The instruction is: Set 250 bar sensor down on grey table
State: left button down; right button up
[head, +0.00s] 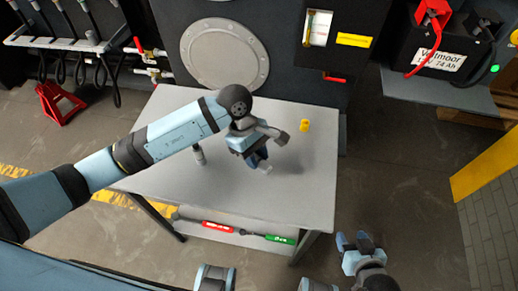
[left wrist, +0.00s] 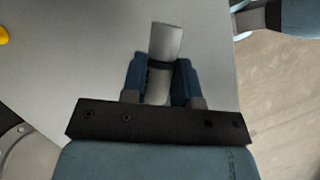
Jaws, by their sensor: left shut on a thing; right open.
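My left gripper (head: 262,164) is over the right half of the grey table (head: 225,195). In the left wrist view its two blue fingers (left wrist: 162,80) are shut on a grey cylindrical sensor (left wrist: 166,40), which sticks out past the fingertips. No 250 bar marking can be read on it. In the head view the sensor is mostly hidden by the gripper. I cannot tell whether it touches the tabletop. My right gripper (head: 357,248) is open and empty, low at the right, beyond the table's front right corner.
A small grey-and-dark cylinder (head: 198,155) stands on the table beneath my left arm. A yellow piece (head: 305,125) lies near the back right. A red tool (head: 217,226) and a green tool (head: 280,239) lie on the lower shelf. The tabletop's right front is clear.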

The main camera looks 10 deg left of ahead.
aim_at(259, 175)
pick_arm(q)
jog(key=shift+w+a, duration=0.2)
jog(key=shift+w, duration=0.2)
jog(key=shift+s, duration=0.2)
jog(key=shift+f+b, duration=0.2)
jog(key=shift+b, duration=0.3)
jog(key=shift+f+b, duration=0.7)
jog(key=shift+f, duration=0.05)
notch_tip(259, 175, down, 3)
jog(key=b, duration=0.2)
jog(key=shift+w+r+b, duration=0.1)
jog(key=shift+b, duration=0.3)
jog(key=shift+f+b, duration=0.65)
pick_arm(e)
jog(key=shift+w+a+f, duration=0.2)
jog(key=shift+w+f, duration=0.15)
jog(key=shift+f, duration=0.35)
jog(key=shift+w+a+f, duration=0.2)
jog(key=shift+w+f, duration=0.15)
jog(key=shift+f, duration=0.3)
jog(key=shift+s, duration=0.1)
pick_arm(q)
jog(key=shift+f, duration=0.2)
pick_arm(e)
jog(key=shift+f, duration=0.35)
